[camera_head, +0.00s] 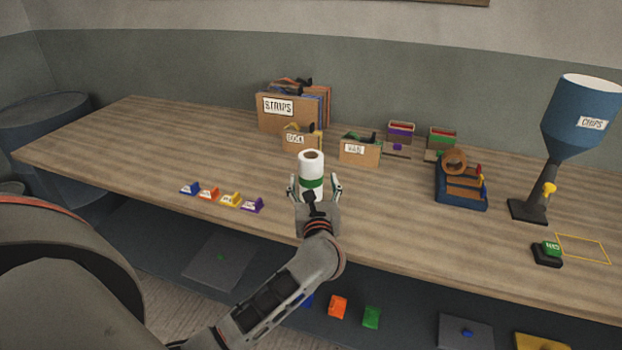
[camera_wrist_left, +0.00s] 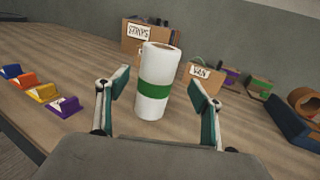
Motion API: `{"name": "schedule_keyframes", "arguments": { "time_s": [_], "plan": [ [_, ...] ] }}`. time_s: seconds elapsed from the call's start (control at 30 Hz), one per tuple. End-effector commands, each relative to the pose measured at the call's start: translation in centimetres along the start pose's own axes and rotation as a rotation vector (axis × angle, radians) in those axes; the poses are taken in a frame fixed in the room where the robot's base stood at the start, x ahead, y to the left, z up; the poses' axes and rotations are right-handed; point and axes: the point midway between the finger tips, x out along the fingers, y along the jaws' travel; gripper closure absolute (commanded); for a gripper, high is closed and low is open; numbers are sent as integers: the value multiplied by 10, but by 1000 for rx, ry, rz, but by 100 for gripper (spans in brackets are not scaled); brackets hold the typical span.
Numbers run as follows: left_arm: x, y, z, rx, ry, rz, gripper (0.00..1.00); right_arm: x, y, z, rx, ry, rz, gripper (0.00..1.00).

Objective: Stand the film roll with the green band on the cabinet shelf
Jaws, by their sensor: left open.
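The film roll with the green band (camera_head: 311,166) stands upright on the wooden bench. It is white with a brown core at its top end, and it also shows in the left wrist view (camera_wrist_left: 156,75). My left gripper (camera_head: 315,189) is open in front of the roll. In the left wrist view its two fingers (camera_wrist_left: 161,105) are spread, with the roll ahead and between them; I cannot tell whether the roll is within their reach. The cabinet shelf is not clearly identifiable in these views. My right gripper is not in view.
Behind the roll stand the STRIPS box (camera_head: 290,108), a smaller labelled box (camera_head: 297,139) and the VAN box (camera_head: 360,151). Several coloured tags (camera_head: 231,200) lie left of the gripper. A blue rack (camera_head: 461,190) and the CHIPS hopper (camera_head: 577,120) stand right. The bench's left part is clear.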

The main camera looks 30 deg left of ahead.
Motion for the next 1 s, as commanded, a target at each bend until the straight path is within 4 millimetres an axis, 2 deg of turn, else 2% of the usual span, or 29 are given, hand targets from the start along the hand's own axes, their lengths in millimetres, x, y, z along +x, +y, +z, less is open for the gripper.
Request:
{"name": "schedule_keyframes", "arguments": {
  "time_s": [0.53, 0.67, 0.87, 0.9, 1.0],
  "plan": [
    [65, 4, 4, 2, -1, 2, 34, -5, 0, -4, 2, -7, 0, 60],
    [73, 4, 4, 1, 0, 1, 34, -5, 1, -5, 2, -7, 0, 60],
    [73, 4, 3, 2, 0, 1, 34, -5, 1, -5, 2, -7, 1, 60],
    [73, 4, 3, 2, 0, 1, 39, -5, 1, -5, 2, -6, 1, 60],
    [73, 4, 3, 2, 0, 1, 65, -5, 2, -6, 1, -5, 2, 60]
  ]
}}
